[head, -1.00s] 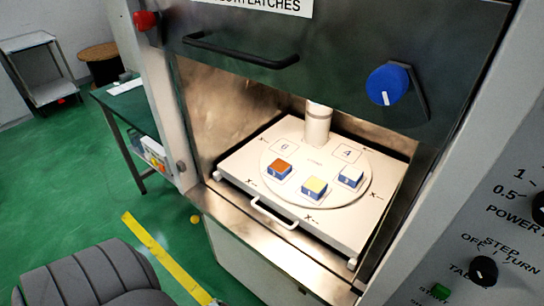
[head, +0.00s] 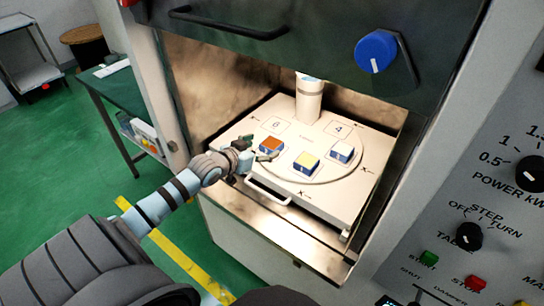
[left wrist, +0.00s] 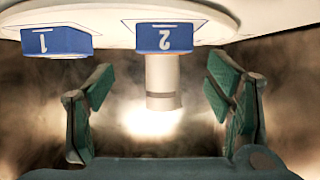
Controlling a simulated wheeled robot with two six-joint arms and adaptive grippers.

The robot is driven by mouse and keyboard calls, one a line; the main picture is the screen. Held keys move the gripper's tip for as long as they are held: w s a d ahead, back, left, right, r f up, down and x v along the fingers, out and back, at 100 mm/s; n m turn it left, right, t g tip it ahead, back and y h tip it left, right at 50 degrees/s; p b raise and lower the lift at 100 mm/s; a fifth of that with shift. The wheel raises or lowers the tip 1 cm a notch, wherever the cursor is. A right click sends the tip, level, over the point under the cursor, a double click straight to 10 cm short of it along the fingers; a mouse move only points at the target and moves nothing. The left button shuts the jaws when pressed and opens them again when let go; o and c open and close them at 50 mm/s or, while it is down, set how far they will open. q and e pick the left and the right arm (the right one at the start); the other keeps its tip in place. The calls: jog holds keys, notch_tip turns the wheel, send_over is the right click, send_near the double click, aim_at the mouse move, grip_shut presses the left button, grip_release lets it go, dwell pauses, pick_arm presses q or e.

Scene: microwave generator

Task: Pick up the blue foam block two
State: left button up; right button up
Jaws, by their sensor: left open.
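Three small blue-sided blocks sit on the round turntable (head: 322,178) inside the open chamber. One has an orange-brown top (head: 271,145), one a yellow top (head: 306,161) and one a white top (head: 342,151). In the left wrist view, which looks upside down, the blue block marked 2 (left wrist: 167,38) is near the middle and the block marked 1 (left wrist: 56,41) is to its left. My left gripper (head: 262,156) is open and empty, close by the orange-topped block. Its fingers (left wrist: 160,85) stand apart on either side of block 2's line, short of it. My right gripper is out of view.
A pale column (head: 309,98) stands behind the blocks. A white handle (head: 267,191) sticks out at the tray's front, close to my left gripper. The raised dark door (head: 300,45) hangs above the opening. Steel walls bound the chamber.

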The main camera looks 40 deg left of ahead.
aim_at(275, 140)
pick_arm(q)
jog(key=b+x, duration=0.1)
jog(key=x, duration=0.2)
jog(key=b+x, duration=0.1)
jog(key=x, duration=0.3)
jog(key=shift+w+a+r, duration=0.1)
jog(key=shift+w+a, duration=0.15)
jog(key=c, duration=0.8)
